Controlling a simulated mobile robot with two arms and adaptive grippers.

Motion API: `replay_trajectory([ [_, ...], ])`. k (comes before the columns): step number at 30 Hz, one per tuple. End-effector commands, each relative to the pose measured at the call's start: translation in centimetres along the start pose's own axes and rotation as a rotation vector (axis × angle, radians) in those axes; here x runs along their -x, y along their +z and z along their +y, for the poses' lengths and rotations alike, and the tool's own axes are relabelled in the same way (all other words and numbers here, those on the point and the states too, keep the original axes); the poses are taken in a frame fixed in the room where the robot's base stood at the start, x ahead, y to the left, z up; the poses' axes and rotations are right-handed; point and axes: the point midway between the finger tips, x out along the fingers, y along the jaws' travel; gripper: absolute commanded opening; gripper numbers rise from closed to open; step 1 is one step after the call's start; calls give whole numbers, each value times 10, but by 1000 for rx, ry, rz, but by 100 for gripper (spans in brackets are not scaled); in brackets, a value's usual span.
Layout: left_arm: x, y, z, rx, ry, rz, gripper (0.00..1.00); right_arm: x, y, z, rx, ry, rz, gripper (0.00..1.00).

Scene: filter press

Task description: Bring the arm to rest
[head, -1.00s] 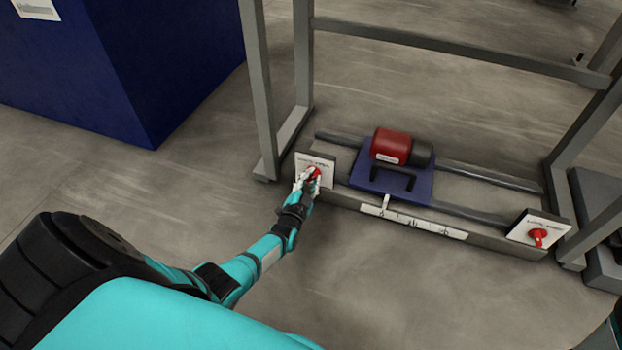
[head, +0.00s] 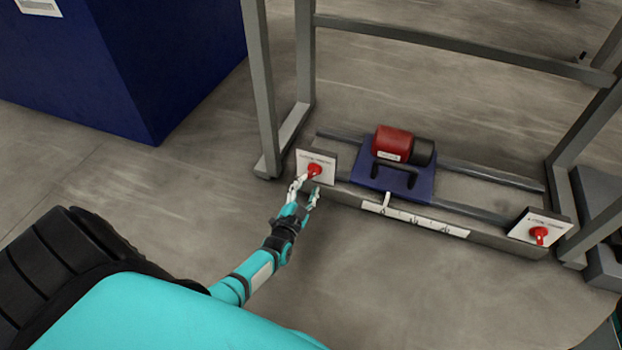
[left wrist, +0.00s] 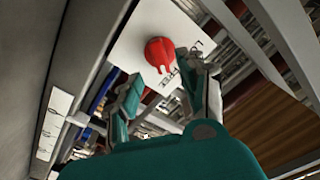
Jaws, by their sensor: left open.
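My left gripper (head: 307,190) is open and empty in the head view, just in front of and below the red knob (head: 314,170) on the left white label plate (head: 327,162). In the left wrist view the two fingers (left wrist: 165,95) are spread, with the red knob (left wrist: 160,53) beyond them and apart from them as far as I can tell. The knob sits on the white plate (left wrist: 135,47) with partly readable lettering. My left arm comes in from the lower left. My right gripper does not show.
A blue carriage (head: 425,187) with a red motor (head: 391,143) sits on rails inside a grey frame (head: 262,85). A scale strip (head: 425,219) runs along the front. A second red knob (head: 539,235) is at the right. A blue cabinet (head: 150,70) stands at upper left. Floor in front is clear.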

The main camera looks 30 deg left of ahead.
Motion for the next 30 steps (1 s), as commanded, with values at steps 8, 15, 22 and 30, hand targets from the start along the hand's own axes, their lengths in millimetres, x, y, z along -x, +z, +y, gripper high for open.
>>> replay_trajectory([
  [8, 25, 0, 0, 1, -1, 1, 40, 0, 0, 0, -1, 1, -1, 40],
  [15, 25, 0, 0, 0, -1, 1, 40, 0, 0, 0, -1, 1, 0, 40],
  [22, 25, 0, 0, 0, -1, 1, 40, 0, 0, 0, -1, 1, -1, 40],
  [30, 24, -73, -18, 65, -22, 135, 40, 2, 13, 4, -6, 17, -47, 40],
])
